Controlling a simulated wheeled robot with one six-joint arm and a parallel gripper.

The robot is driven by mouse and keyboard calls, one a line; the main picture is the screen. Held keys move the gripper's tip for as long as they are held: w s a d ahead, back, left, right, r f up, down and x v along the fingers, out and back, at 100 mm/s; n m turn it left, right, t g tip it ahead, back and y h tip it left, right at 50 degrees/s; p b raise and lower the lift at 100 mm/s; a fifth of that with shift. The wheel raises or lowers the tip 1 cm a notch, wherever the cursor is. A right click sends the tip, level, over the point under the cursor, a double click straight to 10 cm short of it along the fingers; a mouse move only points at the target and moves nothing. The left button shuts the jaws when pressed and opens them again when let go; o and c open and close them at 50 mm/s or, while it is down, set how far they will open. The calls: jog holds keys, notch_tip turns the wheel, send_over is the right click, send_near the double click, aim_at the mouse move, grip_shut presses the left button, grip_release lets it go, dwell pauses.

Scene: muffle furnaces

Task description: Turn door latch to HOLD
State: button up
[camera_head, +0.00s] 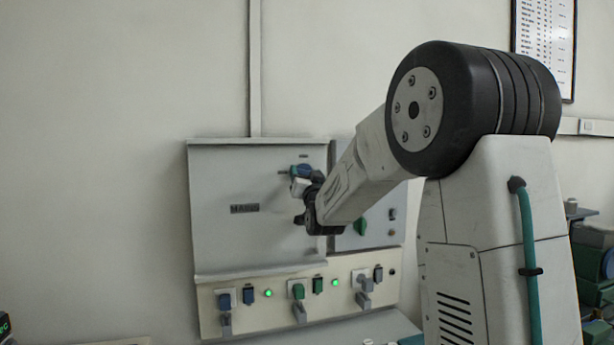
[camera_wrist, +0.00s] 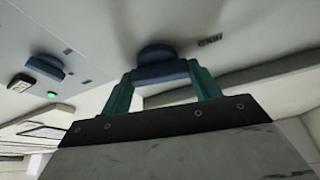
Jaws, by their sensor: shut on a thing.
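The door latch (camera_head: 301,169) is a blue knob on the upper right of a grey panel door (camera_head: 230,180). In the wrist view the blue latch (camera_wrist: 160,70) sits between the two teal fingers of my gripper (camera_wrist: 163,76), which is shut on it. In the head view my gripper (camera_head: 301,184) reaches the knob from the right, and my wrist partly hides it. The small marks near the knob are too blurred to read, so its setting cannot be told.
Below the door, a cream strip (camera_head: 245,318) carries blue, green and grey switches and lit green lamps (camera_head: 268,293). A side panel with a green knob (camera_head: 361,227) stands right of the door, close to my arm. Dark green equipment (camera_head: 590,270) is at far right.

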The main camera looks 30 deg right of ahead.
jog(key=n+y, duration=0.1)
jog(key=n, duration=0.3)
jog(key=shift+t+y, duration=0.4)
jog(key=o, duration=1)
jog(key=v, duration=0.8)
jog(key=shift+w+r, duration=0.1)
